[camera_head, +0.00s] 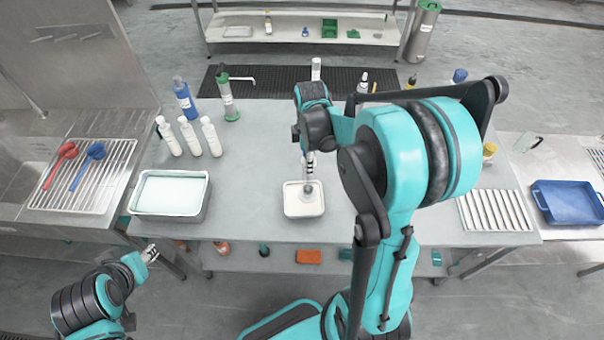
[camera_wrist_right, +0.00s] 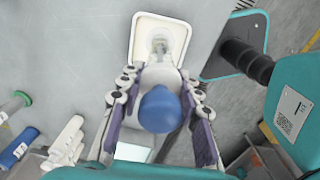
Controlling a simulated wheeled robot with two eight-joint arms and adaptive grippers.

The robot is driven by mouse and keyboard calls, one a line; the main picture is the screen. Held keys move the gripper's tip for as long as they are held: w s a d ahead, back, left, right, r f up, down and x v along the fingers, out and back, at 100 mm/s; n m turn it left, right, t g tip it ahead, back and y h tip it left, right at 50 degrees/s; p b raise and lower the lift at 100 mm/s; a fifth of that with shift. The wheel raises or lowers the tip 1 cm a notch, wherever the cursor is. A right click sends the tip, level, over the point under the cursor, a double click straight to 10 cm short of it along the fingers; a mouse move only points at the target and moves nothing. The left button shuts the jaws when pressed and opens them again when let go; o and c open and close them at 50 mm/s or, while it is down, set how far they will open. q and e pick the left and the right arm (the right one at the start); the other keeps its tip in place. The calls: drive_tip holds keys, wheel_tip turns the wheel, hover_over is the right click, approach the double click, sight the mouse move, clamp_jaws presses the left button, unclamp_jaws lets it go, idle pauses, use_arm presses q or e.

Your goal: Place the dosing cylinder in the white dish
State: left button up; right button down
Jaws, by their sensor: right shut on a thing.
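The dosing cylinder shows in the right wrist view as a pale body with a blue rounded top (camera_wrist_right: 160,108) and a clear end (camera_wrist_right: 160,44) over the white dish. My right gripper (camera_wrist_right: 160,80) is shut around it, one finger on each side. In the head view the right gripper (camera_head: 309,158) points down above the white dish (camera_head: 304,212), and the cylinder's lower end (camera_head: 308,188) shows within the rim. The dish also shows in the wrist view (camera_wrist_right: 142,28). I cannot tell whether the cylinder touches the dish floor. My left gripper (camera_head: 150,253) is low at the left, away from the tabletop; its jaw state is unclear.
A tub of pale liquid (camera_head: 170,193) stands left of the dish. A slatted rack (camera_head: 495,211) lies at the right. The table around the dish is clear.

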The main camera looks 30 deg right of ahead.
sight(304, 172)
drive_tip(key=shift+w+a+f, duration=0.4)
drive_tip(key=shift+a+f, duration=0.1)
drive_tip(key=shift+a, duration=0.15)
drive_tip(key=shift+f+b, duration=0.5)
drive_tip(key=shift+f, duration=1.5)
drive_tip(key=shift+f, duration=0.1)
drive_tip(key=c, duration=1.1)
unclamp_jaws()
drive_tip(key=shift+o, duration=0.2)
